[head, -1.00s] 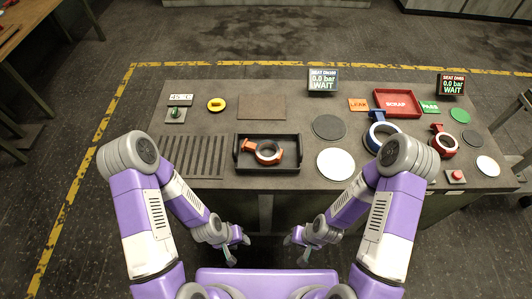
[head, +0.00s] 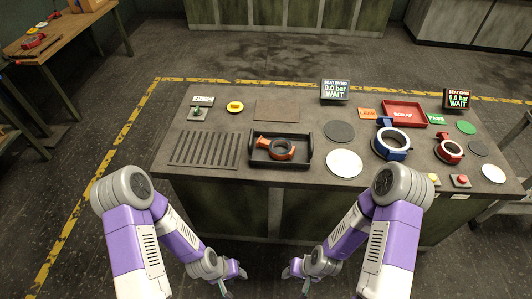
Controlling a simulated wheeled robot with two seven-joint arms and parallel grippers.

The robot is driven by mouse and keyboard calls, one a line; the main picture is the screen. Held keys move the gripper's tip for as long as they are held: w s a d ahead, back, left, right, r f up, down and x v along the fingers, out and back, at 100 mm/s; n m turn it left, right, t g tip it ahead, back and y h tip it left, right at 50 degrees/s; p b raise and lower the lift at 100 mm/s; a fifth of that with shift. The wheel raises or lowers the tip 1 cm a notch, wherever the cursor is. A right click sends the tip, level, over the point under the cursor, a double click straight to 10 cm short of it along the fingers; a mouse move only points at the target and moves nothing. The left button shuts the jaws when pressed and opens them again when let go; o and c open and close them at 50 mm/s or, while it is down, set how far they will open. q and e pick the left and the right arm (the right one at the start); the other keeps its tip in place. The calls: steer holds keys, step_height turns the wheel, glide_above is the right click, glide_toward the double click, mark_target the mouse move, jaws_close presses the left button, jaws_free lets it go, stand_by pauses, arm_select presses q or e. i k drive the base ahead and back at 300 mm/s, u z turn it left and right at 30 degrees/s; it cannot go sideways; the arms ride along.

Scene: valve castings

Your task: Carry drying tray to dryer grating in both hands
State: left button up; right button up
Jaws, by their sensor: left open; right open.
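The black drying tray (head: 280,163) rests on the table near its front edge, with an upright handle at each end. My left gripper (head: 234,280) is open and empty, low in front of the table. My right gripper (head: 294,277) is open and empty, also low in front of the table. Neither gripper touches the tray.
Right of the tray are a white disc (head: 344,163), a dark disc (head: 339,131) and a blue valve casting (head: 391,143). A brown square (head: 277,110) lies behind the tray. Two displays read WAIT.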

mark_target(208, 147)
steer(key=u, duration=0.7)
steer(key=i, duration=0.65)
steer(key=z, duration=1.05)
